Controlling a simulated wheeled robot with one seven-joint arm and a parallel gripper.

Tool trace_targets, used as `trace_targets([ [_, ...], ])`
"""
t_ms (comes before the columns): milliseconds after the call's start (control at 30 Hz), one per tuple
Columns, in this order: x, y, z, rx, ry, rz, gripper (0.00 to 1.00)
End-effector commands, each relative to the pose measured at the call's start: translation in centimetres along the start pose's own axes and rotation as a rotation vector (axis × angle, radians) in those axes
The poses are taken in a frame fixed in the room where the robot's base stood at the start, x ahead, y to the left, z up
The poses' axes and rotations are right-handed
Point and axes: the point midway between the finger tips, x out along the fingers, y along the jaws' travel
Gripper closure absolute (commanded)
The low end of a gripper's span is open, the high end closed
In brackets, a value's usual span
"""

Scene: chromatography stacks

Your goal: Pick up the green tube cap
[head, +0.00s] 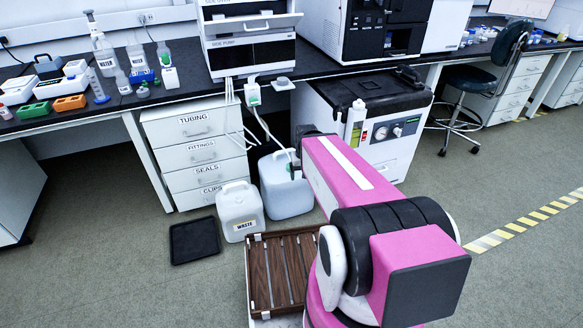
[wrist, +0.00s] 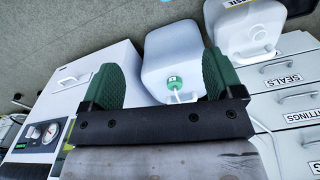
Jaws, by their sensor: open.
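The green tube cap (wrist: 174,83) sits on the mouth of a white plastic jug (wrist: 186,55), with a thin white tube coming from it. In the wrist view it lies between the two green fingers of my gripper (wrist: 159,62), which are spread apart with nothing held. The cap looks beyond the fingers and apart from them. In the head view the jug (head: 286,198) stands on the floor by the drawer unit. There my pink arm reaches toward the bench and largely hides my gripper.
A second white jug labelled WASTE (head: 240,212) stands beside the first, near a black tray (head: 194,240). The drawer unit (head: 197,150) is left and a white cabinet machine (head: 385,140) right. Thin tubes (head: 233,115) hang from the bench. Open floor lies at left.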

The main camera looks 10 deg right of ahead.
Motion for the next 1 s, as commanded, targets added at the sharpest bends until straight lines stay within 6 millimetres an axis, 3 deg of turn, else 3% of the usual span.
trace_targets([
  [167,0.9,0.1,-2.2,0.128,0.003,-0.027,0.13],
  [267,2.0,0.2,-4.8,0.304,0.003,-0.063,0.13],
  [800,8.7,3.0,-21.8,1.585,-0.156,-0.322,0.13],
  [1000,10.0,4.0,-25.1,1.876,-0.236,-0.371,0.13],
])
